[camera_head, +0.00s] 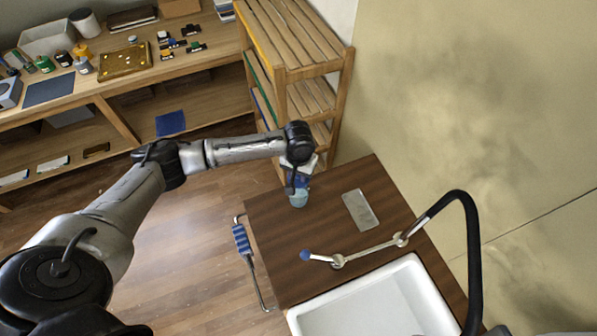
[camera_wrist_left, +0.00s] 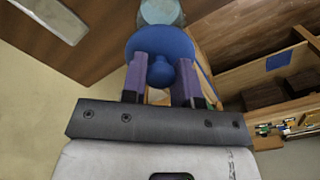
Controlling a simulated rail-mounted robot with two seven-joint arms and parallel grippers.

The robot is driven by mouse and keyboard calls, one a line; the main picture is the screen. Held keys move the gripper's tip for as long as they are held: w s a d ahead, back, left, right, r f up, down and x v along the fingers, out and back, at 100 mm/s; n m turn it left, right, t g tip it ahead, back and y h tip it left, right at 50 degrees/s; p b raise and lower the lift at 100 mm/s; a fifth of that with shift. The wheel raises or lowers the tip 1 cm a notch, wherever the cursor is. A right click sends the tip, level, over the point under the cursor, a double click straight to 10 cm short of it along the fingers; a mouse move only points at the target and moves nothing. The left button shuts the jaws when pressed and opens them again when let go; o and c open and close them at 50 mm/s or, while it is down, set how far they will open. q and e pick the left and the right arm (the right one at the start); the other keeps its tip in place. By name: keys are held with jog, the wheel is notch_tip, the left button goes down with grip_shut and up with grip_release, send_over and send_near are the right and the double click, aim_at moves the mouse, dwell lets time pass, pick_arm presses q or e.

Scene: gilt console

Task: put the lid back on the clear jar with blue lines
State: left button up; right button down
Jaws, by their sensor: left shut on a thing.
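The jar (camera_head: 298,199) is pale, clear and bluish, and stands near the far left corner of the dark wooden counter (camera_head: 285,240). It also shows in the left wrist view (camera_wrist_left: 161,11), partly hidden by the lid; its lines are too small to make out. The blue round lid (camera_wrist_left: 160,46) has a knob. My left gripper (camera_wrist_left: 165,72) is shut on the knob, one purple-padded finger on each side. In the head view the gripper (camera_head: 302,170) is over the jar, with the lid (camera_head: 303,182) close to its top. I cannot tell whether they touch. My right gripper is out of view.
A grey plate (camera_head: 360,210) lies right of the jar. A tap (camera_head: 368,252) and white sink (camera_head: 375,304) are nearer. A blue-gripped rail (camera_head: 242,240) runs along the counter's left edge. A wooden shelf rack (camera_head: 290,75) stands behind.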

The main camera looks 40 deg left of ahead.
aim_at(298, 179)
pick_arm(q)
jog(key=shift+f+b, duration=2)
jog(key=shift+b, duration=0.55)
jog(key=shift+f, duration=0.95)
jog(key=shift+p, duration=0.75)
jog(key=shift+p, duration=0.65)
jog(key=shift+f+p, duration=0.15)
jog(key=shift+p, duration=0.4)
dwell(0.4)
